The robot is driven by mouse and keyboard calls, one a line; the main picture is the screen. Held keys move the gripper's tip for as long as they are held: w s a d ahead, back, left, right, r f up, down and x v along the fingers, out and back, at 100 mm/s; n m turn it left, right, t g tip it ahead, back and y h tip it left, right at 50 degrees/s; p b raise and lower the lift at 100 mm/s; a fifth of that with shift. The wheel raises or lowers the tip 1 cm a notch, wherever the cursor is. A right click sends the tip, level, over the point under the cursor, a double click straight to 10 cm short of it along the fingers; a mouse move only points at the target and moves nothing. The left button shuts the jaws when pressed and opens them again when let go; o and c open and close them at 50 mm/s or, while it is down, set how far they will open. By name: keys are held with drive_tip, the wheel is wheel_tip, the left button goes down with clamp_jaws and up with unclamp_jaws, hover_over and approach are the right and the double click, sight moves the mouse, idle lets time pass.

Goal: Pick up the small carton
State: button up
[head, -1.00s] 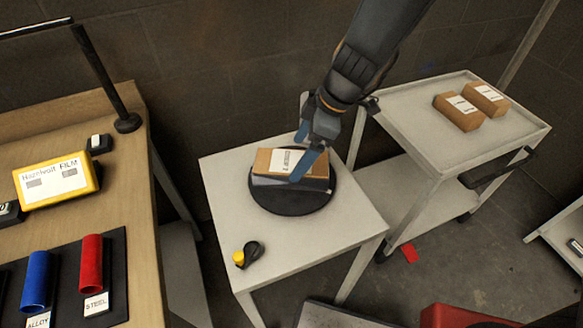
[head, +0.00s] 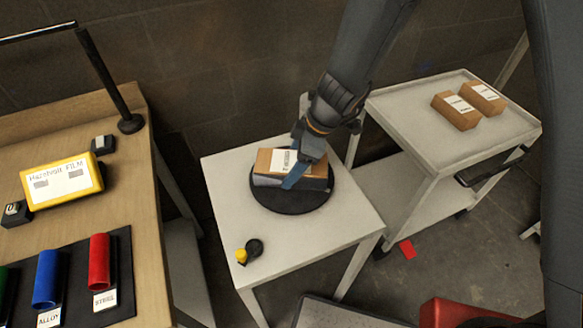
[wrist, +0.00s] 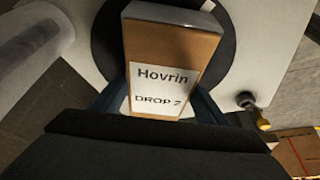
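A small brown carton (head: 264,161) with a white label lies on top of a dark grey block (head: 318,184). The block rests on a round black disc (head: 285,205) on a pale table. In the wrist view the carton (wrist: 165,45) shows its label, reading "Hovrin DROP 2". My gripper (head: 291,165) is lowered over the carton, with its blue fingers apart on either side of it. The near finger hides part of the carton in the head view. Whether the fingers touch the carton is hard to tell.
Two more brown cartons (head: 456,111) (head: 483,98) lie on a grey cart (head: 420,125) to the right. A yellow and black knob (head: 247,252) is at the table's front left. A wooden bench (head: 140,200) with a yellow box (head: 62,180) stands at left.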

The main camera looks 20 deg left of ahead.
drive_tip(key=c, duration=1)
drive_tip(key=shift+r, duration=0.1)
